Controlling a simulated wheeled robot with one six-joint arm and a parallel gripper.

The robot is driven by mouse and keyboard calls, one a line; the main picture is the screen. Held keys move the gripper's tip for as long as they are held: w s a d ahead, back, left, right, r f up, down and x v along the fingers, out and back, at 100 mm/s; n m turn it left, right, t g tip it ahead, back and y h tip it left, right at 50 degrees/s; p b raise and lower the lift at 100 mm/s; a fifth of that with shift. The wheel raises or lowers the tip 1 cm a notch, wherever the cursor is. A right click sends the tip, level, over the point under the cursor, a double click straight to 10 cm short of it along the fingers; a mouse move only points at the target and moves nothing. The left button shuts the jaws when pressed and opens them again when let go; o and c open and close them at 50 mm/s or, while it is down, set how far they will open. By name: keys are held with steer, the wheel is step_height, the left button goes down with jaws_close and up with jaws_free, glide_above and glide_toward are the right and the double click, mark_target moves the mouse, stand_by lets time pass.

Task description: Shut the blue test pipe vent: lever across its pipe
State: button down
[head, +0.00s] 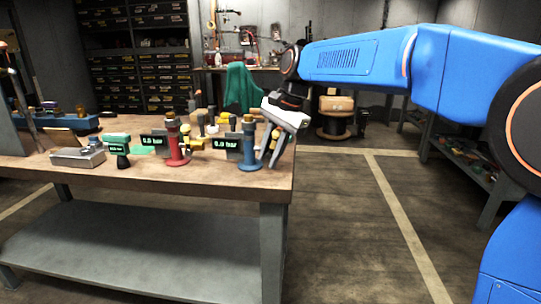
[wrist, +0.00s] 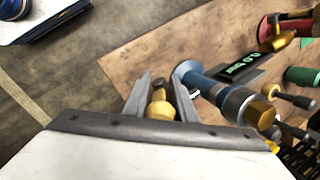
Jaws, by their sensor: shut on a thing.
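The blue test pipe (head: 249,150) stands upright near the right edge of the workbench. It also shows in the wrist view (wrist: 205,84), with a brass cap at its end. A gauge beside it (head: 227,143) reads 0.0 bar. My gripper (head: 270,150) is at the pipe's right side, tilted downward. In the wrist view my gripper (wrist: 163,92) has its two grey fingers around the brass vent lever (wrist: 160,106), and is shut on it. The fingers hide part of the lever, so I cannot tell whether it lies along or across its pipe.
A red test pipe (head: 174,145) with a yellow-handled vent and its own gauge stands to the left. The floor right of the bench is clear.

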steer(key=shift+h, duration=0.8)
steer(key=shift+f, duration=0.1)
steer(key=c, duration=1.5)
jaws_free()
steer(key=shift+a, duration=0.1)
